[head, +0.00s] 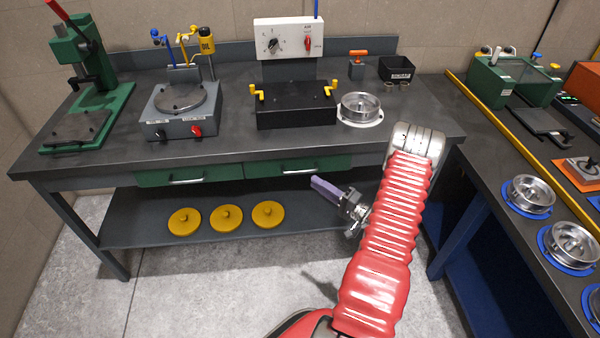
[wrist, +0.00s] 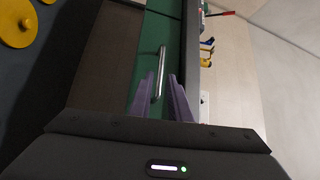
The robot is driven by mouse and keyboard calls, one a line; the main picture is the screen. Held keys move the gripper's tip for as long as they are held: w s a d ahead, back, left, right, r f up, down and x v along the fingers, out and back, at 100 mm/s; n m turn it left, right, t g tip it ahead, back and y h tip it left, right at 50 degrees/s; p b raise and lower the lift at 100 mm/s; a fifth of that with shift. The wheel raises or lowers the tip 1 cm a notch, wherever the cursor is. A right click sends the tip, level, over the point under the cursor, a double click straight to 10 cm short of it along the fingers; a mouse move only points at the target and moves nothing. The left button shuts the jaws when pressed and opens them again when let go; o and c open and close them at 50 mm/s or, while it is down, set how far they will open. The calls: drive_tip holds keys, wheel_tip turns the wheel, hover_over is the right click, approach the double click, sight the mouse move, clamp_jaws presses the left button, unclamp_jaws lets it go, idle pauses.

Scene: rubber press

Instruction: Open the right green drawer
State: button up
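The right green drawer (head: 262,169) is under the tabletop and looks flush with the bench front. Its silver bar handle (head: 300,171) runs along its face. In the wrist view, the green drawer front (wrist: 170,35) and the handle (wrist: 161,62) are straight ahead. My gripper (head: 314,181) has purple fingers and is just below and right of the handle in the head view. In the wrist view, my gripper (wrist: 162,84) is open, with the handle showing in line with the gap between its fingers. I cannot tell whether the fingers touch it.
The left green drawer (head: 165,177) is beside it and looks closed. Several yellow discs (head: 227,217) lie on the lower shelf (head: 150,222). The workbench (head: 225,135) carries equipment. A second bench (head: 490,150) stands close on the right. The floor in front is clear.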

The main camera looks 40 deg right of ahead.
sight(300, 172)
drive_tip(key=x, duration=0.8)
drive_tip(key=shift+w, duration=0.25)
drive_tip(key=shift+c, duration=0.5)
clamp_jaws()
drive_tip(key=shift+a+f, duration=0.1)
